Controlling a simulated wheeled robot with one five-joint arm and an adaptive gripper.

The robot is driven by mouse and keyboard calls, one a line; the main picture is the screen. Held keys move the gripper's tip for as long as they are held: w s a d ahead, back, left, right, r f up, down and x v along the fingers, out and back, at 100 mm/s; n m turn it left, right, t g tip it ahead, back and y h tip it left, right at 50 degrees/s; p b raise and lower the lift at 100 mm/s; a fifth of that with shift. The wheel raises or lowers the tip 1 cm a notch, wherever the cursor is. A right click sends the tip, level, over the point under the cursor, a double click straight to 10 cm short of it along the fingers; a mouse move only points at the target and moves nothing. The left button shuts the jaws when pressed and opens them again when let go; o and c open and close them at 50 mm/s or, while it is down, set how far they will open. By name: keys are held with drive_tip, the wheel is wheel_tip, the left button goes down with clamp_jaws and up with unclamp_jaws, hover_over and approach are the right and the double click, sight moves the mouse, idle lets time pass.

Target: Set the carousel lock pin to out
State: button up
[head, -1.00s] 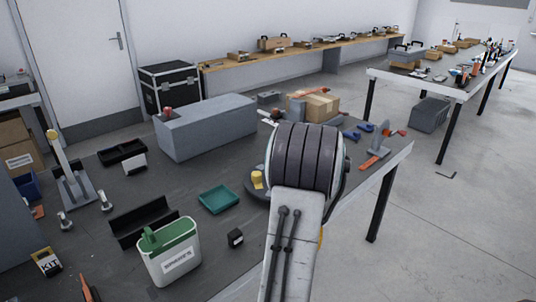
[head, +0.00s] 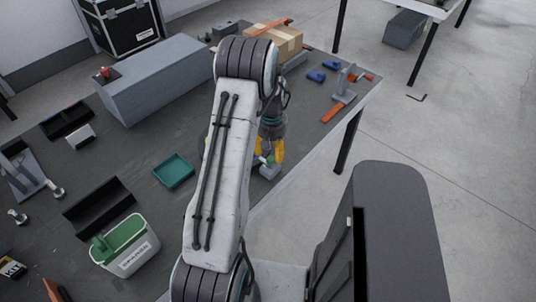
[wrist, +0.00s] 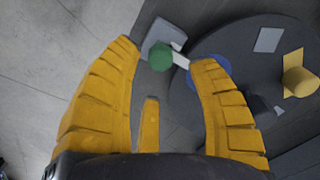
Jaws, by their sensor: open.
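The carousel is a dark round disc (wrist: 240,45) at the right of the wrist view. In the head view my arm hides most of it. Beside its rim is a small grey block (wrist: 162,32) with a green round knob (wrist: 160,57) on a pale stem pointing towards the disc; this looks like the lock pin. The knob also shows in the head view (head: 271,161), low between my fingers. My gripper (wrist: 166,56) has yellow fingers and is open, with the knob seen between the fingertips. I cannot tell whether they touch it.
On the disc are a yellow peg (wrist: 299,82), a light grey plate (wrist: 268,40) and a partly hidden blue round part (wrist: 203,72). A teal tray (head: 174,171) and a long grey box (head: 168,80) stand to the left. The table's right edge is close to the block.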

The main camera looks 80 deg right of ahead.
sight(271, 158)
drive_tip(key=shift+f+p, duration=0.35)
drive_tip(key=shift+f, duration=2)
drive_tip(key=shift+o, duration=0.2)
clamp_jaws()
